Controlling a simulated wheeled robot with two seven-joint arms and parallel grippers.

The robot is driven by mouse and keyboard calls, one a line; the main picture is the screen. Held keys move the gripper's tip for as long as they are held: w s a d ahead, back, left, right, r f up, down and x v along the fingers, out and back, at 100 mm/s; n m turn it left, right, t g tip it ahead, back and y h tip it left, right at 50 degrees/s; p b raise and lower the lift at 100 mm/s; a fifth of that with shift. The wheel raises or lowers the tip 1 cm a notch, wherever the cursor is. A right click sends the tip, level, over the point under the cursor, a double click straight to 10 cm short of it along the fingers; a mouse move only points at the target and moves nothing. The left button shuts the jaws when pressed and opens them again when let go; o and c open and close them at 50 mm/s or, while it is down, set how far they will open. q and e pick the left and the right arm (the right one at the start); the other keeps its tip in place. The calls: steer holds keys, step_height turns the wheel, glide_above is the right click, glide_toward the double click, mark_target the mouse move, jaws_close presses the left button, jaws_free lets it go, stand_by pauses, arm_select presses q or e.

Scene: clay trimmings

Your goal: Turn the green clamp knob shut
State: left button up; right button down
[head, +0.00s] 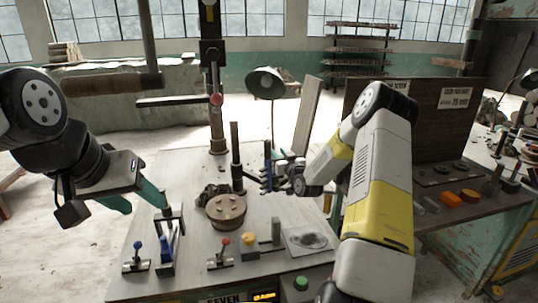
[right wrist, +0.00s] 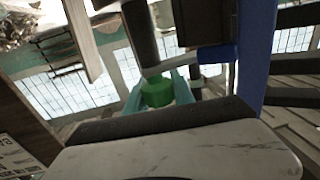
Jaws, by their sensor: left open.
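The green clamp knob (right wrist: 157,91) shows in the middle of the right wrist view, below a dark cylindrical bar. The teal fingers of my right gripper (right wrist: 158,84) stand on either side of it and appear closed against its sides. My left gripper (head: 142,205) is open and empty above the bench's left side, near a small blue-handled fixture (head: 166,246).
A round brown clay piece (head: 226,209) sits mid-bench, with dark trimmings behind it. Red-knobbed (head: 220,254) and yellow-topped (head: 249,245) fixtures and a grey tray (head: 306,240) stand in front. A dark post (head: 236,153) and a leaning board (head: 307,115) rise at the back.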

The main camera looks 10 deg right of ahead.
steer(key=shift+y, duration=0.3)
steer(key=shift+s+a+n+g+y, duration=0.15)
steer(key=shift+n+g+y, duration=0.4)
steer(key=shift+n+y, duration=0.55)
steer(key=shift+a+n+g+y, duration=0.25)
steer(key=shift+n+g+y, duration=0.45)
steer(key=shift+y, duration=0.65)
steer(key=shift+s+a+n+g+y, duration=0.15)
steer(key=shift+n+g+y, duration=0.3)
steer(key=shift+n+y, duration=0.7)
steer(key=shift+a, duration=0.1)
steer(key=c, duration=1.1)
jaws_free()
steer(key=shift+o, duration=0.2)
steer(key=v, duration=0.7)
steer(key=shift+s+d, duration=0.25)
steer(key=shift+d, duration=0.1)
